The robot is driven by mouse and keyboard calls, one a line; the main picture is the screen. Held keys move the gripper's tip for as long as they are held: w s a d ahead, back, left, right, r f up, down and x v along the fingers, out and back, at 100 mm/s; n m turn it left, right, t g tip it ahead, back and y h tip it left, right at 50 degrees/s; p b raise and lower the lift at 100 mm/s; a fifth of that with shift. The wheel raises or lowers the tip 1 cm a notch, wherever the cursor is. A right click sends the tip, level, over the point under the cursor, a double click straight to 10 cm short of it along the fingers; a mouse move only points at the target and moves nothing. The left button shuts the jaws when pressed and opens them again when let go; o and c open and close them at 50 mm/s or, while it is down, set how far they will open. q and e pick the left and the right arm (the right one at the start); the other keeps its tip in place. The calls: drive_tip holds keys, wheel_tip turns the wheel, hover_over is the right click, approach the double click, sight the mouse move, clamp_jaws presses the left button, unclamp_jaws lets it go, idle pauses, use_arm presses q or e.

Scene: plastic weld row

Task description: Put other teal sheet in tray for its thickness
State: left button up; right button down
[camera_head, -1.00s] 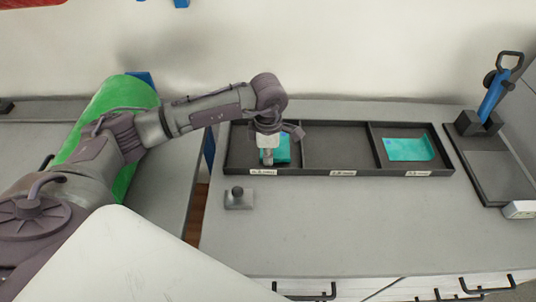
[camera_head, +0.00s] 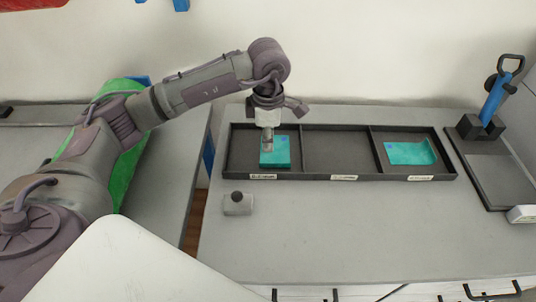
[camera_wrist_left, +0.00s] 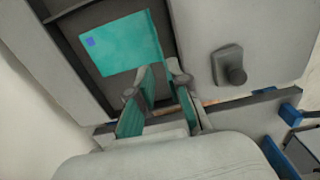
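A teal sheet (camera_head: 275,157) with a small blue mark lies in the left compartment of the dark three-part tray (camera_head: 345,176). It also shows in the left wrist view (camera_wrist_left: 122,42). A second teal sheet (camera_head: 412,153), with a curled edge and a blue mark, lies in the right compartment. The middle compartment is empty. My left gripper (camera_head: 267,148) points down above the left sheet. In the left wrist view its fingers (camera_wrist_left: 160,72) stand apart with nothing visible between them. My right gripper is out of view. The compartment labels are too small to read.
A small grey block with a dark knob (camera_head: 237,203) stands in front of the tray's left end. A dark-based device with a blue lever (camera_head: 493,97) stands at right. The front of the bench (camera_head: 340,225) is clear. A gap separates it from the left bench.

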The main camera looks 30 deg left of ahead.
use_arm(q)
wheel_tip(320, 180, up, 4)
drive_tip(key=shift+f, duration=0.1)
idle(0.5)
